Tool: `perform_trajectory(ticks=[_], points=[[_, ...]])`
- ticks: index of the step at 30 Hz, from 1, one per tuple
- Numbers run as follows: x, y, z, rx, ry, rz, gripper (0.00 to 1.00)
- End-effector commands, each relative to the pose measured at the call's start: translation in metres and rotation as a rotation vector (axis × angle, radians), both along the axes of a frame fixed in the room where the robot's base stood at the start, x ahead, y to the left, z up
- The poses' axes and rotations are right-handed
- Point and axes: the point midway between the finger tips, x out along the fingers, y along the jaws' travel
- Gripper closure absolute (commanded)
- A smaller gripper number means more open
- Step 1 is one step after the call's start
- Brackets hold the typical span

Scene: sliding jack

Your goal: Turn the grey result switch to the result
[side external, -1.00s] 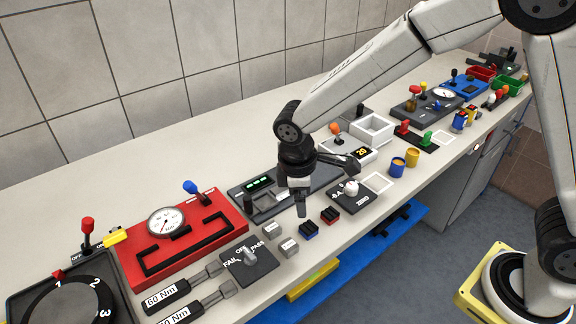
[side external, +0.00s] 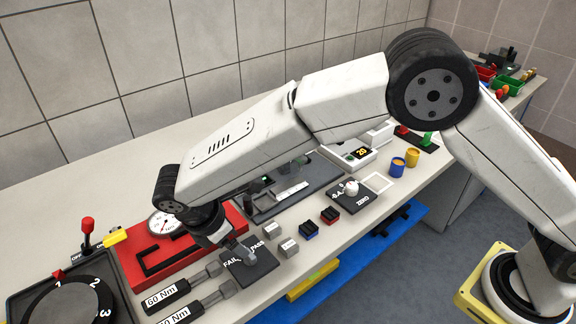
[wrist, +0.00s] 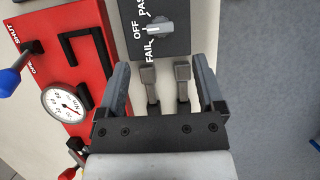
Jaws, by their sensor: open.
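The grey result switch (wrist: 157,29) is a light grey knob on a dark plate (wrist: 172,45) marked FAIL, OFF and PASS. Its white mark points toward OFF in the wrist view. The plate also shows in the side view (side external: 262,272). My gripper (wrist: 160,62) is open and empty, its fingers pointing toward the plate's near edge, with the knob beyond the fingertips.
Two torque wrenches marked 60 Nm (side external: 167,297) lie beside the plate; their grey heads (wrist: 183,73) show between my fingers. A red fixture with a dial gauge (wrist: 65,104) stands to the left.

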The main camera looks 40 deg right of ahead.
Motion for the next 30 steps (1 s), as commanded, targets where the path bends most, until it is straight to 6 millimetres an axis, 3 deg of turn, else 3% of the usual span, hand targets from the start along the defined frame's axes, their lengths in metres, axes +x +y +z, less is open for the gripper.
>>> perform_trajectory(ticks=[21,30], points=[[0.000,-0.027,-0.064,-0.001,0.002,-0.003,0.13],[0.000,-0.030,-0.071,0.001,0.000,-0.003,0.13]])
